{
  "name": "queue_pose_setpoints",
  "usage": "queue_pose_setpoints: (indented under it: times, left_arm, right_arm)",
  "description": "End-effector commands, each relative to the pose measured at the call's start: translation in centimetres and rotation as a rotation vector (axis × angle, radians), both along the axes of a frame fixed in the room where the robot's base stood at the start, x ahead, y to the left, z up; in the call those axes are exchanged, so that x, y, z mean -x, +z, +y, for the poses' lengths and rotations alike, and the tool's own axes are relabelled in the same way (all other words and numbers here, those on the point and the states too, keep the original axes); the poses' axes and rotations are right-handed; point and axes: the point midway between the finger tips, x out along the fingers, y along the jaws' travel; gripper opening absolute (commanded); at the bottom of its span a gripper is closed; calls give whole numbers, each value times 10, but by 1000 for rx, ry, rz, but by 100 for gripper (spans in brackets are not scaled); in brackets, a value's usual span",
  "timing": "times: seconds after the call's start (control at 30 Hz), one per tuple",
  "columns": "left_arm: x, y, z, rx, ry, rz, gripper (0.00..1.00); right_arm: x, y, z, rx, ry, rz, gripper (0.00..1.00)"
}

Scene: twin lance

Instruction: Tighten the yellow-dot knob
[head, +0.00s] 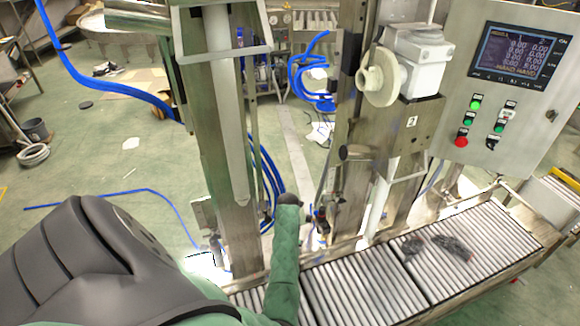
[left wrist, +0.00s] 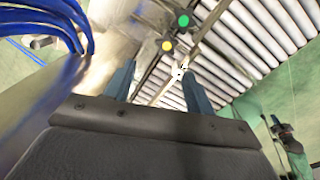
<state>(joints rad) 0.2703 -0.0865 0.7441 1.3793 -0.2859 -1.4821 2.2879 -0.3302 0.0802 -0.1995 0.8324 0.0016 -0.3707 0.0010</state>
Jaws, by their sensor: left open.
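The knob with the yellow dot (left wrist: 167,46) is at the top middle of the left wrist view, on a dark round cap against metalwork. A second knob with a green dot (left wrist: 183,20) is just above and right of it. My left gripper (left wrist: 157,67) is open, its two blue-grey fingers apart with nothing between them. In that view the yellow-dot knob appears just beyond the fingertips; the exact distance is unclear. In the head view a green arm section rises beside the steel column, and I cannot make out the fingers or the coloured dots there. My right gripper is not in view.
A steel column (head: 222,130) stands close to the arm. A roller conveyor (head: 350,285) runs along the right, with dark lumps (head: 452,246) on it. Blue hoses (head: 105,84) hang nearby. A control panel (head: 515,75) stands at the upper right. Open floor lies to the left.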

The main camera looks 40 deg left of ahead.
Motion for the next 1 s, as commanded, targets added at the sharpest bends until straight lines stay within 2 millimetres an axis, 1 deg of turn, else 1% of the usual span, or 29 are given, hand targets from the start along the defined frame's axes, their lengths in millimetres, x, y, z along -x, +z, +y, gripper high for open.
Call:
queue_pose_setpoints:
  times: [0.03,0.1,0.2,0.37,0.53,0.73,0.9,1.0]
  left_arm:
    - [-6,5,-1,19,60,-2,55]
    - [-11,3,-2,38,131,-1,55]
    - [-15,2,-4,54,196,0,55]
    - [-17,-5,-4,61,226,2,55]
    - [-16,-25,-5,61,225,3,55]
    - [-16,-52,-4,60,224,3,55]
    - [-16,-69,-4,61,223,2,55]
    - [-16,-74,-4,60,223,1,55]
  right_arm:
    - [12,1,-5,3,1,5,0]
    - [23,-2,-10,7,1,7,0]
    - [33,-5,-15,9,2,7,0]
    - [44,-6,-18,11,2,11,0]
    - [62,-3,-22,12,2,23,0]
    - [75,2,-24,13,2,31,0]
    - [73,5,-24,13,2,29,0]
    - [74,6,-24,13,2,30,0]
